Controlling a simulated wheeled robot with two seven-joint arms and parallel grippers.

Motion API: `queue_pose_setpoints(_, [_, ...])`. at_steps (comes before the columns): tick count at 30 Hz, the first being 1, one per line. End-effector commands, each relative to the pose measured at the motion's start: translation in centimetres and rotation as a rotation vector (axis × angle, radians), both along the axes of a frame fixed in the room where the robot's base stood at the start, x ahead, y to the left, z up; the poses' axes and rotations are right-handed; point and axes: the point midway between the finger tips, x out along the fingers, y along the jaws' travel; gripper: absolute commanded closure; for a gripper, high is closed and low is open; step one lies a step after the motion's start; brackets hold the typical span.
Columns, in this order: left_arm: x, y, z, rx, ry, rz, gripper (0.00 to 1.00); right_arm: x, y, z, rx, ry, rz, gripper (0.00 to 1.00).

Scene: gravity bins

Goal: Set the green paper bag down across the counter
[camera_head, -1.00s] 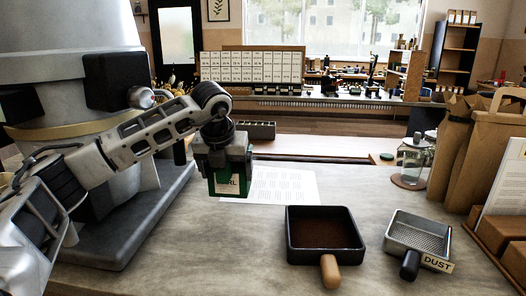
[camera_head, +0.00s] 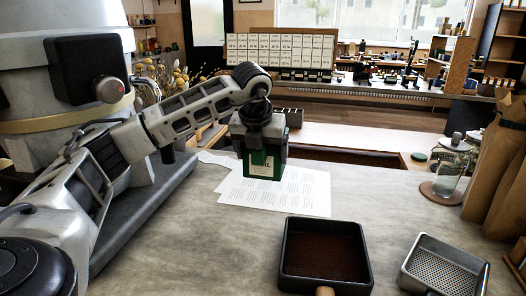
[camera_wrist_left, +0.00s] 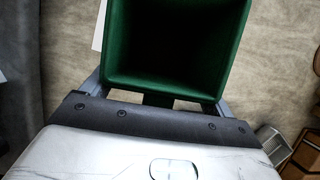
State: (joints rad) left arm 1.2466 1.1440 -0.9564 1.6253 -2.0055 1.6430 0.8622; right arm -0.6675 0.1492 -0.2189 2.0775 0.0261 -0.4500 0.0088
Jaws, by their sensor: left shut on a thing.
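The green paper bag (camera_head: 264,164) has a pale label on its front. In the left wrist view I look into the open, dark inside of the green bag (camera_wrist_left: 178,85). My left gripper is shut on it, with a finger on each side. I cannot tell how far the bag's bottom is above the counter. My right gripper is not in view.
A black square pan (camera_head: 287,250) and a metal sieve tray (camera_head: 407,270) stand at the front right. A glass jar (camera_head: 447,175) and brown paper bags (camera_head: 497,175) stand at the right. The counter's middle right is clear.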

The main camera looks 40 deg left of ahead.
Motion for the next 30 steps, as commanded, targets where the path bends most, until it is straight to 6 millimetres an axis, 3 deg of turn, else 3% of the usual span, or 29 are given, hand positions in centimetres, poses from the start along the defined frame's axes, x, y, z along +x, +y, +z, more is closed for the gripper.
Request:
queue_pose_setpoints(8, [0.1,0.0,-1.2,0.005,-0.012,0.000,0.50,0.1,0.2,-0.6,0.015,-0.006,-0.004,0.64])
queue_pose_setpoints(21, [0.0,0.0,-5.6,0.006,-0.011,0.000,0.50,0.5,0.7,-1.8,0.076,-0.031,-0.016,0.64])
queue_pose_setpoints(30, [0.1,0.0,-5.9,0.006,-0.011,0.000,0.50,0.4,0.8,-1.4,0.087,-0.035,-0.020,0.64])
